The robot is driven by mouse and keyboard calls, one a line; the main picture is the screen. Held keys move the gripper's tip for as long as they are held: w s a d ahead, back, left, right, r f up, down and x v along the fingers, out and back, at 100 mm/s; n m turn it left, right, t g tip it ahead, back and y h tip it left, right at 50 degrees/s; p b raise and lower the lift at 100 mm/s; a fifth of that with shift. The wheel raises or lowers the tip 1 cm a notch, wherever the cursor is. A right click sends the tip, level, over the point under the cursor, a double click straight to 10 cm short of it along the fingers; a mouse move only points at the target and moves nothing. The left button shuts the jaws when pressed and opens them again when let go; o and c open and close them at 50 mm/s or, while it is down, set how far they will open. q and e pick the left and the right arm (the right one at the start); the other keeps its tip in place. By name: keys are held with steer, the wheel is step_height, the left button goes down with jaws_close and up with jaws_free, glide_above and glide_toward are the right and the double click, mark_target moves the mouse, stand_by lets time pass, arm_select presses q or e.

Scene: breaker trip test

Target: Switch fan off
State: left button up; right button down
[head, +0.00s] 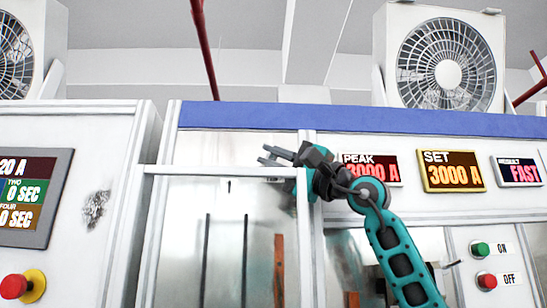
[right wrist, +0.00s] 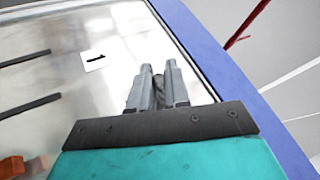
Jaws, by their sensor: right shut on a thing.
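A white box fan (head: 447,64) stands on top of the cabinet at the upper right of the head view. A second fan (head: 15,62) is cut off at the upper left. A green button (head: 480,249) marked ON and a red button (head: 487,281) marked OFF sit on the panel at lower right. My right gripper (head: 268,155) is in front of the upper part of the clear door, well left of these buttons. In the right wrist view its fingers (right wrist: 158,70) are close together on a small dark piece (right wrist: 159,90), mostly hidden between them. My left gripper is not in view.
The clear cabinet door (head: 222,240) has dark bars behind it. PEAK, SET (head: 452,171) and FAST displays line the panel at right. A red mushroom button (head: 14,286) and a screen (head: 30,198) are on the left cabinet. My right arm crosses in front of the panel.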

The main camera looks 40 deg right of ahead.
steer(key=c, duration=1.4)
jaws_free()
steer(key=b+v, duration=0.4)
steer(key=v, duration=0.9)
steer(key=shift+b, duration=0.4)
